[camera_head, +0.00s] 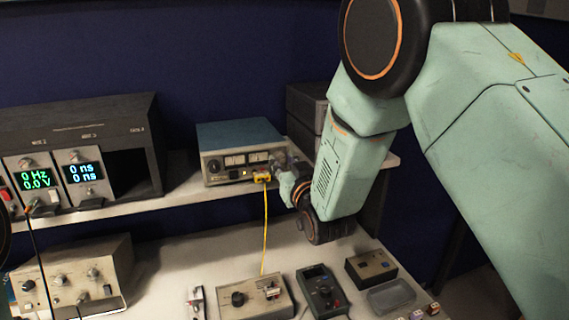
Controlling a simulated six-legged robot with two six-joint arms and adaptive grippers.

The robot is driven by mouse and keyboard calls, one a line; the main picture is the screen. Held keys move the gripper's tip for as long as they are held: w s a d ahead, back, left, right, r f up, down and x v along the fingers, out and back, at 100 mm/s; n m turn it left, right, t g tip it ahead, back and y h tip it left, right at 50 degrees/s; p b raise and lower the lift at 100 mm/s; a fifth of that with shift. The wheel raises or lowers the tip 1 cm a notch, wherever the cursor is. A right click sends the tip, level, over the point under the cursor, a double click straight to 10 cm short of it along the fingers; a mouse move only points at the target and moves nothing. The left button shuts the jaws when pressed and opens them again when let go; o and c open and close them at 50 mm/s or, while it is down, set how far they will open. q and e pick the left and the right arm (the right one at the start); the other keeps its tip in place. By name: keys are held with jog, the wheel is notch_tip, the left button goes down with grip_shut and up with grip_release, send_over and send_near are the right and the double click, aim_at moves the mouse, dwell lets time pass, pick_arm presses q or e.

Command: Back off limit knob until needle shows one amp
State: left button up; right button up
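A power supply with a blue top (240,133) stands on the shelf. Its front panel has two small white meters, the left meter (234,160) and the right meter (258,157); their needles are too small to read. A dark round knob (214,165) is at the panel's left side. My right gripper (280,163) is at the panel's right end, its fingertips in front of it. It covers that part of the panel, so any limit knob there is hidden. Whether its fingers are closed on anything is unclear. My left gripper is not in view.
A yellow plug (262,177) sits low on the panel near my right gripper, its yellow cable (265,225) hanging to the bench. A rack with lit displays (82,172) stands left. Grey boxes (308,108) stand close behind my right arm. Small instruments (256,297) line the bench below.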

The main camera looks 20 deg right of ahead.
jog(key=shift+s+a+r, duration=0.25)
jog(key=c, duration=0.4)
jog(key=shift+d, duration=0.2)
grip_shut()
jog(key=shift+a, duration=0.1)
jog(key=shift+n+b, duration=0.3)
jog(key=shift+n, duration=0.2)
jog(key=n+b, duration=0.2)
jog(key=n, duration=0.1)
jog(key=shift+n, duration=0.3)
jog(key=shift+n+b, duration=0.8)
jog(key=shift+n, duration=1.2)
jog(key=shift+r, duration=0.1)
